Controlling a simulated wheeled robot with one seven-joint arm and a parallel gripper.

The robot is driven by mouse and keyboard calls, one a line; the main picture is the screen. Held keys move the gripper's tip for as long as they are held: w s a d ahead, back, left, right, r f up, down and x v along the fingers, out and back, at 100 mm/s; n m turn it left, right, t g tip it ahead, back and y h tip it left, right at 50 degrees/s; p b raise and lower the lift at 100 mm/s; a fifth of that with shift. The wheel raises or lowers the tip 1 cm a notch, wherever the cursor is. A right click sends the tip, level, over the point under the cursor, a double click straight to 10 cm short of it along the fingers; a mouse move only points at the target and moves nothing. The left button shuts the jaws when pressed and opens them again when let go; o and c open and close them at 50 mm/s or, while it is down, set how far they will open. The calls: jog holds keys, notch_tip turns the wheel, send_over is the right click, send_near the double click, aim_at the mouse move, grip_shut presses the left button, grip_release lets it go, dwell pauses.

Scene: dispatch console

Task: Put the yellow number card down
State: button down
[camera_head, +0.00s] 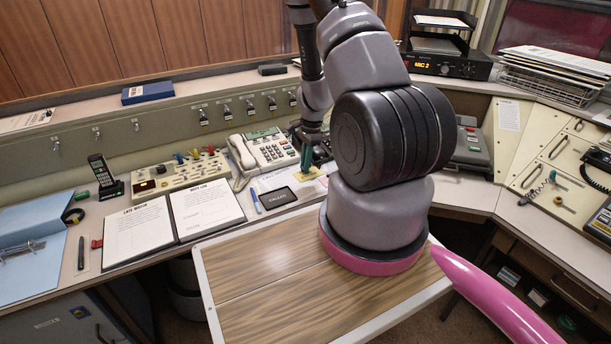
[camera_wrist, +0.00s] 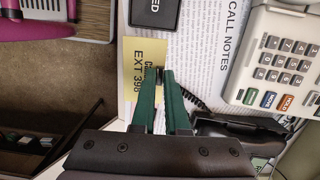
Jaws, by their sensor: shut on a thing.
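The yellow number card (camera_wrist: 133,86) shows in the wrist view, marked EXT 398, with part of its print hidden by my fingertips.
A black sign (camera_head: 279,198) lies left of the card. The telephone (camera_head: 270,150) and its cord are close by. A grey desk unit (camera_head: 471,150) stands right.

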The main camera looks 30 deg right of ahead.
notch_tip(320, 180, up, 4)
jog(key=shift+f, duration=0.1)
jog(key=w+a+r+n+h, duration=0.1)
jog(key=a+r+n, duration=0.3)
jog(key=n, duration=0.4)
jog(key=w+a+r+n+g, duration=0.1)
jog(key=w+a+r+n, duration=0.2)
jog(key=a+n, duration=0.3)
jog(key=r+n, duration=0.1)
jog(key=n, duration=0.2)
jog(key=shift+r+g+h, duration=0.3)
jog(key=shift+r+h, duration=0.05)
jog(key=shift+h, duration=0.05)
jog(key=shift+s+a+f+m+t+y, duration=0.25)
jog(key=shift+s+f+m, duration=0.4)
jog(key=shift+f+m, duration=2.15)
jog(key=shift+s+a+f+m+t+y, duration=0.15)
jog(key=shift+s+f+m+t+y, duration=0.4)
jog(key=shift+f+m, duration=2.3)
jog(key=shift+s+a+f+m+t+y, duration=0.15)
jog(key=shift+s+f+m, duration=0.65)
jog(key=shift+f+m, duration=2)
jog(key=shift+r+m, duration=0.25)
